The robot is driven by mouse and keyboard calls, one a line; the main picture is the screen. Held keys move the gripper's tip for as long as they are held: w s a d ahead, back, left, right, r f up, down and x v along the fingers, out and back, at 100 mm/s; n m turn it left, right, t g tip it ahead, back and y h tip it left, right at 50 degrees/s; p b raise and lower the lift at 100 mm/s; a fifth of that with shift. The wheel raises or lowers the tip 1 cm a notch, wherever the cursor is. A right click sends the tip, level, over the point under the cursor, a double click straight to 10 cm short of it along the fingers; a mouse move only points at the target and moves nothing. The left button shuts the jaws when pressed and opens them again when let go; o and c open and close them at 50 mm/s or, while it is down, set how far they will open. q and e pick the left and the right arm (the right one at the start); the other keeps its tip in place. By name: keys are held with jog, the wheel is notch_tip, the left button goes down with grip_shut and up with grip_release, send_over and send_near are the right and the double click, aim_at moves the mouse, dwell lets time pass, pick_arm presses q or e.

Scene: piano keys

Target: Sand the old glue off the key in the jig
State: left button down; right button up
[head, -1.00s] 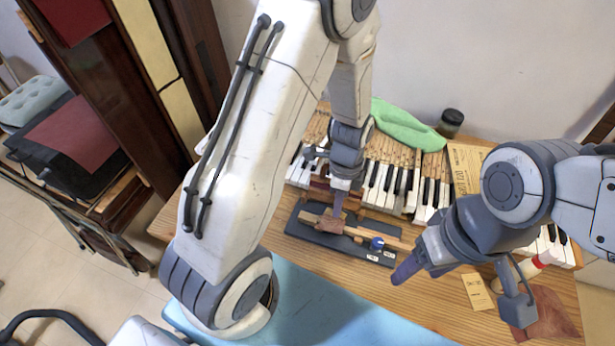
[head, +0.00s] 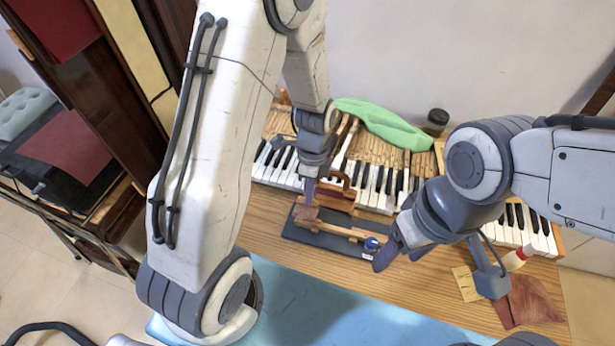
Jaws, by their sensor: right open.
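The dark jig (head: 340,243) lies on the wooden bench with a pale wooden key (head: 338,229) lying along it. A blue knob (head: 371,244) is at the jig's right end. My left gripper (head: 308,194) points down over the key's left part, shut on a small reddish-brown sanding block (head: 306,213). The block appears to rest on the key; its contact face is hidden, and I cannot see any glue. My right gripper (head: 400,260) is open and empty, just right of the jig's knob end.
A piano keyboard (head: 375,190) runs behind the jig, with a green cloth (head: 385,122) and dark jar (head: 436,122) beyond. A glue bottle (head: 518,257), paper tag (head: 465,283) and brown sheet (head: 530,300) lie right. A blue mat (head: 310,303) covers the front.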

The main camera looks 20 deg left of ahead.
pick_arm(q)
jog(key=shift+r+p, duration=1.6)
jog(key=shift+r, duration=0.55)
